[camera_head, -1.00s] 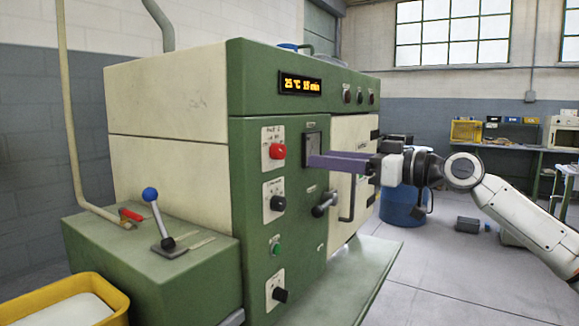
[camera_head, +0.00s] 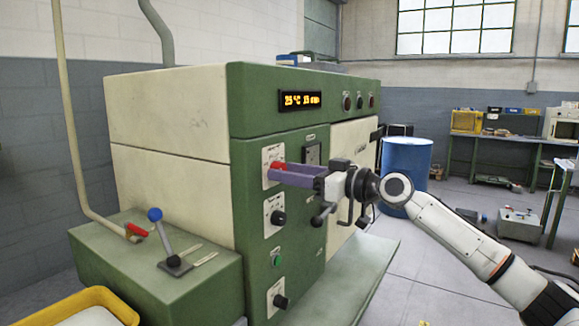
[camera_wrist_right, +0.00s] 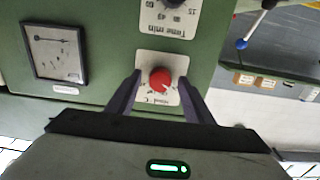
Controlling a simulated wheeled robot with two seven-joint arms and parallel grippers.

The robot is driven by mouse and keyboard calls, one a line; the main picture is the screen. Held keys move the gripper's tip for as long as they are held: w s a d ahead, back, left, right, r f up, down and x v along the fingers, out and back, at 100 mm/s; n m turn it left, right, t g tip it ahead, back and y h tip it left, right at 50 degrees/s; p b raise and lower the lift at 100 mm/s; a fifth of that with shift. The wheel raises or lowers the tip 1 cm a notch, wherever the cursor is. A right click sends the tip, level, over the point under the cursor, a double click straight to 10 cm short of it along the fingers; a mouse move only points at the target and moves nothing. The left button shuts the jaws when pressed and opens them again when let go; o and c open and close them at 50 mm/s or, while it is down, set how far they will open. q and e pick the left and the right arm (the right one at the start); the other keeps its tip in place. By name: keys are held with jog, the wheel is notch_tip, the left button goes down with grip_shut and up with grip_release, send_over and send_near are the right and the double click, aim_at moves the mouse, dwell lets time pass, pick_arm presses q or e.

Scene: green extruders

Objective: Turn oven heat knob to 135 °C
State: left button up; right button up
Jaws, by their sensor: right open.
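The red heat knob (camera_head: 277,166) sits on a white dial plate at the top of the green extruder's front panel. It also shows in the right wrist view (camera_wrist_right: 160,78), with a white mark on it. My right gripper (camera_head: 280,173) is open at the knob, its purple fingers pointing at the panel. In the right wrist view the fingers (camera_wrist_right: 160,92) stand to the left and right of the knob with gaps. I cannot tell how deep they reach around it. The display (camera_head: 300,101) reads 25 °C and a time in minutes. My left gripper is out of view.
A black time knob (camera_head: 278,217) is below the red one. A square gauge (camera_wrist_right: 54,51) is beside it. A door handle and dark knob stick out under my right wrist. A blue-ball lever (camera_head: 155,215) stands on the left green box. A blue barrel (camera_head: 405,165) stands behind.

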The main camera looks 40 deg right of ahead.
jog(key=c, duration=1)
jog(key=shift+c, duration=0.2)
jog(key=shift+r+m+p, duration=0.1)
jog(key=shift+m+p, duration=1.4)
jog(key=shift+m, duration=2.3)
jog(key=o, duration=1)
